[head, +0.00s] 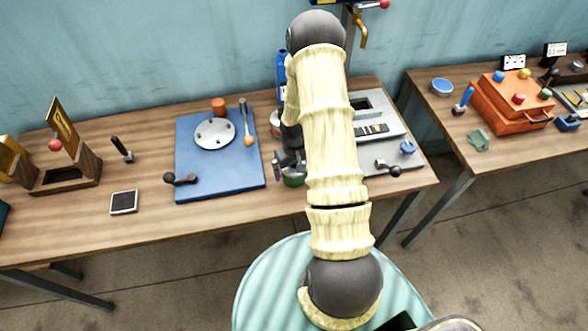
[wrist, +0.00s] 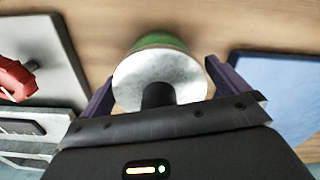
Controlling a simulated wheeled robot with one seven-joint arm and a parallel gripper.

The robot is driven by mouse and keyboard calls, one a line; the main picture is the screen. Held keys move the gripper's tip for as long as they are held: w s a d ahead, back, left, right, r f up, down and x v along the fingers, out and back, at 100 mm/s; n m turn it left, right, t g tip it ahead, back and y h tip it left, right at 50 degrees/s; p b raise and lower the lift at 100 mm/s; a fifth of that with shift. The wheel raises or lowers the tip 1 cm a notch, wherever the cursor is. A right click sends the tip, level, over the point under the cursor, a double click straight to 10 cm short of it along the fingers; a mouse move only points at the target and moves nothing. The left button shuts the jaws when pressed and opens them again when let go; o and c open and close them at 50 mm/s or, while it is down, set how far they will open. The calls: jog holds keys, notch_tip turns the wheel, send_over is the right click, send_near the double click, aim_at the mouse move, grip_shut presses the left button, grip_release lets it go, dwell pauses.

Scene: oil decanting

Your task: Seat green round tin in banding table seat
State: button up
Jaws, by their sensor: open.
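The green round tin (wrist: 160,42) stands on the wooden table between my spread fingers in the wrist view; it has a pale, speckled top and a dark knob. In the head view only a green part of the tin (head: 293,181) shows below my gripper (head: 284,170); my arm hides the rest. My gripper is open, with purple fingers (wrist: 163,82) on either side of the tin. I cannot tell whether either finger touches it. A round grey disc with several dark marks (head: 214,133), apparently the banding table seat, lies on a blue board (head: 194,183) left of the tin and looks empty.
A grey machine (head: 410,155) stands close right of my arm. A blue bottle (head: 281,72) is behind. Bare wood separates board and tin.

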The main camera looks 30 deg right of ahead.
dwell(0.4)
jog(key=c, duration=1.3)
jog(key=shift+c, duration=0.2)
jog(key=shift+r, duration=0.1)
notch_tip(320, 180, up, 10)
jog(key=shift+f+b, duration=0.1)
jog(key=shift+b, duration=1.05)
